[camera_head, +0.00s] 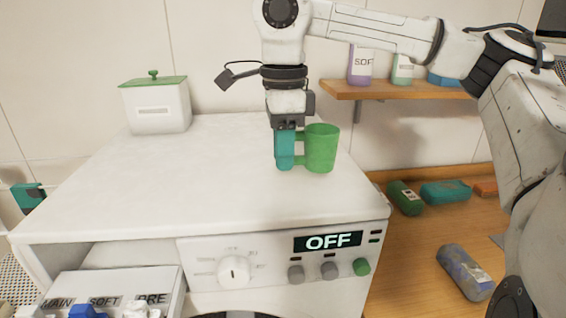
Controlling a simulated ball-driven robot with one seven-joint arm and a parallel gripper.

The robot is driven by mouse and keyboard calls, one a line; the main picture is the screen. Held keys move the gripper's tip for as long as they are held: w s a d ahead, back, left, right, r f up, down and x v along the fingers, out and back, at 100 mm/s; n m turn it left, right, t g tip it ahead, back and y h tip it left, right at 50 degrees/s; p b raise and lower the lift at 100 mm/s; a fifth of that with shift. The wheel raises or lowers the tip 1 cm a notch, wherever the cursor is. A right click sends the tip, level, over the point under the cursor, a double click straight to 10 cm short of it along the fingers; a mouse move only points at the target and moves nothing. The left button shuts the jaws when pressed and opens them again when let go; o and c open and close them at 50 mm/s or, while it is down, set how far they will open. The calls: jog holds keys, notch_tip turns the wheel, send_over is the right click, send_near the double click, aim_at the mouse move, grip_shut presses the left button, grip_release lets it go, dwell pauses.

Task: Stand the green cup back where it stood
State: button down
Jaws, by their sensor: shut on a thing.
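The green cup (322,148) is upright at the right part of the white machine's top (200,190). Its handle side faces left, toward my gripper (285,162). My gripper points down with teal fingers and is shut on the cup at the handle. The fingers hide part of the handle. I cannot tell whether the cup's base touches the top or hangs just above it.
A white box with a green lid (157,106) stands at the back left of the top. A wooden shelf (385,90) with bottles is on the wall at the right. Bottles, including a green one (405,198), lie on the wooden surface below. The top's middle is clear.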

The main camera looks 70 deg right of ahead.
jog(key=shift+f, duration=1.65)
jog(key=shift+f, duration=0.15)
jog(key=c, duration=1)
grip_release()
notch_tip(320, 180, up, 12)
jog(key=shift+d+r+b, duration=0.1)
jog(key=shift+r+b, duration=0.1)
jog(key=shift+b, duration=0.3)
